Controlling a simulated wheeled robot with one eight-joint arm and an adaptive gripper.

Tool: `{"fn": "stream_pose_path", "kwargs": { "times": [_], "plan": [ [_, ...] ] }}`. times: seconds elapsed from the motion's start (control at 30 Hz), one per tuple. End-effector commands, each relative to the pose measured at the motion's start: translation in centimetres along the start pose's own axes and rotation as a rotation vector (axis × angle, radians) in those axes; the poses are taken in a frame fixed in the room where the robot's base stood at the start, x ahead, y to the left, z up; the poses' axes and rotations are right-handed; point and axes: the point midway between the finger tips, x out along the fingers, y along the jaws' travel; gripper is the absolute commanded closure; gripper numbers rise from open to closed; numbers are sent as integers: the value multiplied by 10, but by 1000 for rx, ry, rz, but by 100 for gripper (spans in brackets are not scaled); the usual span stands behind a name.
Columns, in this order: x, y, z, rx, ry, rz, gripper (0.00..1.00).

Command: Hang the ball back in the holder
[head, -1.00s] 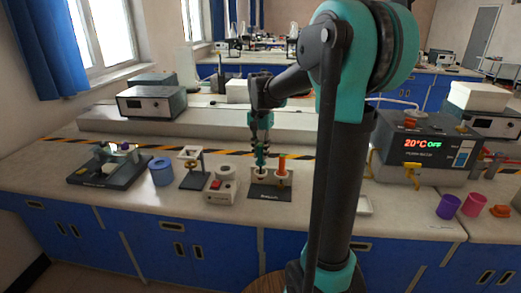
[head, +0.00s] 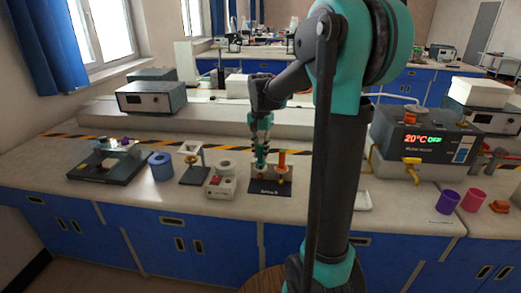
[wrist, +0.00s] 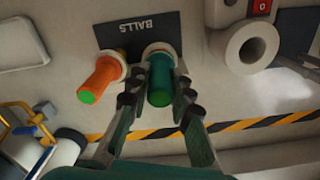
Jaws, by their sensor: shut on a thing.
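The holder is a black plate marked BALLS (wrist: 118,33) with two white ring cups. It also shows in the head view (head: 268,189). My gripper (wrist: 157,88) is shut on the green handle of a ball tool (wrist: 160,72), with one finger on each side. The green handle's far end meets the right-hand cup in the wrist view; whether it is fully seated I cannot tell. The ball itself is hidden. An orange handle with a green end (wrist: 100,80) stands in the other cup. In the head view my gripper (head: 261,157) is over the holder's left cup.
A white device with a round opening (head: 222,180) and a small stand (head: 192,165) are left of the holder. The water bath (head: 425,145) is at right. A black-and-yellow stripe runs behind the holder.

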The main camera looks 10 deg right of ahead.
Motion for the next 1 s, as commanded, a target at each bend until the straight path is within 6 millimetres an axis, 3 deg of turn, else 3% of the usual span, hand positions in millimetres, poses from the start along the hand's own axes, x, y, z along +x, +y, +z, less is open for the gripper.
{"fn": "stream_pose_path", "kwargs": {
  "times": [0.3, 0.33, 0.5, 0.73, 0.87, 1.0],
  "plan": [
    [12, 0, 0, 0, 0, 0, 100],
    [12, 0, 0, 0, 0, 0, 78],
    [11, 0, 0, 0, 0, 0, 57],
    [11, 0, 0, 0, 0, 0, 55],
    [11, 0, 0, 0, 0, 0, 39],
    [11, 0, 0, 0, 0, 0, 38]
  ]
}}
